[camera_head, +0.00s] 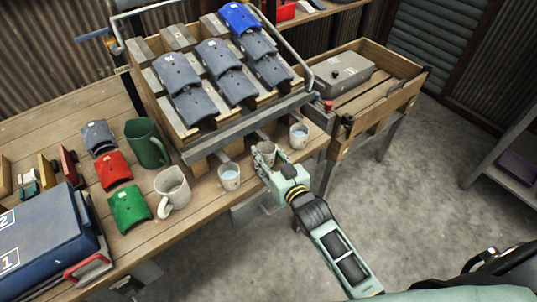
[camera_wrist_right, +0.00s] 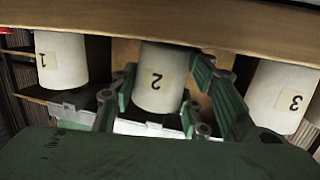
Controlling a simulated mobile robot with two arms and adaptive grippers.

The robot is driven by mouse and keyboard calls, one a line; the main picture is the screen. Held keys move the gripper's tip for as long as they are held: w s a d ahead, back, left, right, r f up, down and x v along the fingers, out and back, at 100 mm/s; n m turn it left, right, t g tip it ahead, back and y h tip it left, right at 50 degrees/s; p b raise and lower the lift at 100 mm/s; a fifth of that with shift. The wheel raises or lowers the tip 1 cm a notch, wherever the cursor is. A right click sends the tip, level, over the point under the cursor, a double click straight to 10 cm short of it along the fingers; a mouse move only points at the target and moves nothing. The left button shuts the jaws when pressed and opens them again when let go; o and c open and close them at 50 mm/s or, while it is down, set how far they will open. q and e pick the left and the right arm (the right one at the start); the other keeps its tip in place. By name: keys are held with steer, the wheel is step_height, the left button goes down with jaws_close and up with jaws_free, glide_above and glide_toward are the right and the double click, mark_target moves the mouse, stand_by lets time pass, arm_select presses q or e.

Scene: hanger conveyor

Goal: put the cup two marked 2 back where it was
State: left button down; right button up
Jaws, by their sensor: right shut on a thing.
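Cup two, a small white cup with a label marked 2 (camera_wrist_right: 158,80), is between the fingers of my right gripper (camera_wrist_right: 153,108) in the right wrist view. The gripper is shut on it. The cup appears upside down there, its base end meeting the wooden edge; I cannot tell whether it rests on the wood. In the head view the cup (camera_head: 266,147) is partly hidden by my right gripper (camera_head: 267,158), at the bench's front edge, in the gap between two other small cups. My left gripper is not in view.
In the right wrist view, cup 1 (camera_wrist_right: 60,60) and cup 3 (camera_wrist_right: 281,95) flank it closely. In the head view, small cups stand left (camera_head: 229,179) and right (camera_head: 299,137). A large white mug (camera_head: 172,187), green mug (camera_head: 146,145) and slatted rack (camera_head: 187,135) are nearby.

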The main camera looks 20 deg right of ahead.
steer(key=shift+s+r, duration=0.1)
steer(key=shift+r, duration=0.05)
steer(key=shift+f, duration=0.2)
steer(key=o, duration=1.5)
steer(key=shift+c, duration=0.2)
steer(key=shift+f+b, duration=0.15)
steer(key=shift+b, duration=0.3)
steer(key=f+v, duration=0.1)
steer(key=v, duration=0.6)
steer(key=shift+s+r+b, duration=0.3)
steer(key=shift+s+r, duration=0.1)
steer(key=shift+d, duration=0.1)
